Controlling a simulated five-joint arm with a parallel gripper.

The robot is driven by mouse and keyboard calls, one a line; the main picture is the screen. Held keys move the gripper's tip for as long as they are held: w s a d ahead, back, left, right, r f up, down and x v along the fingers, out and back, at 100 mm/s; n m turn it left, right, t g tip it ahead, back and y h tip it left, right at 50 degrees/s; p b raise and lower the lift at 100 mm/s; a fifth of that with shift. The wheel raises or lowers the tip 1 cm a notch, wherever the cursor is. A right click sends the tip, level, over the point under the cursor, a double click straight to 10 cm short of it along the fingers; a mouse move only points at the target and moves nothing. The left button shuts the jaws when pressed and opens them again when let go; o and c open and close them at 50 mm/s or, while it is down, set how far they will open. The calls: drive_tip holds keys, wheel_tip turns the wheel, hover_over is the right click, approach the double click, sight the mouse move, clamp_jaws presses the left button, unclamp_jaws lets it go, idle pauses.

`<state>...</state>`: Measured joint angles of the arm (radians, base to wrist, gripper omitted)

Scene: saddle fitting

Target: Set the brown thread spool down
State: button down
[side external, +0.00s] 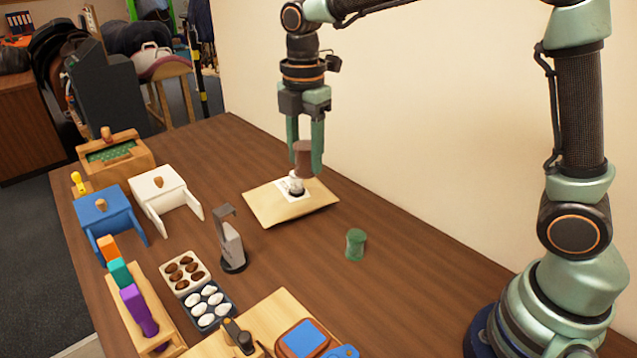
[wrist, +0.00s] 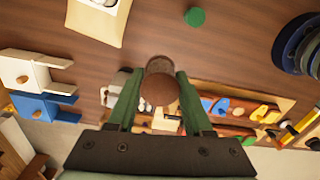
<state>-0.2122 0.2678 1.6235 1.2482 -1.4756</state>
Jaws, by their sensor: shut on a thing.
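My gripper (side external: 304,165) points down and is shut on the brown thread spool (side external: 303,150). In the wrist view the brown thread spool (wrist: 158,93) sits between the two green fingers of my gripper (wrist: 155,98), its round end facing the camera. The spool is held upright in the air, clear of the table. In the side view it overlaps the pale board; how high it is cannot be told exactly. A green spool (side external: 355,245) stands on the table; it also shows in the wrist view (wrist: 195,17).
The pale board (side external: 262,208) with a white item (side external: 294,187) lies beneath my gripper's picture position. A grey stand (side external: 231,248), egg cartons (side external: 208,305), blue (side external: 103,212) and white (side external: 160,193) racks stand left. Table is bare around the green spool.

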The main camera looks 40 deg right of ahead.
drive_tip(key=w+a+f, duration=0.1)
drive_tip(key=a, duration=0.6)
drive_tip(key=f, duration=1.9)
drive_tip(key=shift+w+d+f, duration=0.15)
drive_tip(key=shift+d+f, duration=0.1)
drive_tip(key=shift+f, duration=0.05)
drive_tip(key=shift+f, duration=0.15)
drive_tip(key=shift+c, duration=1.5)
unclamp_jaws()
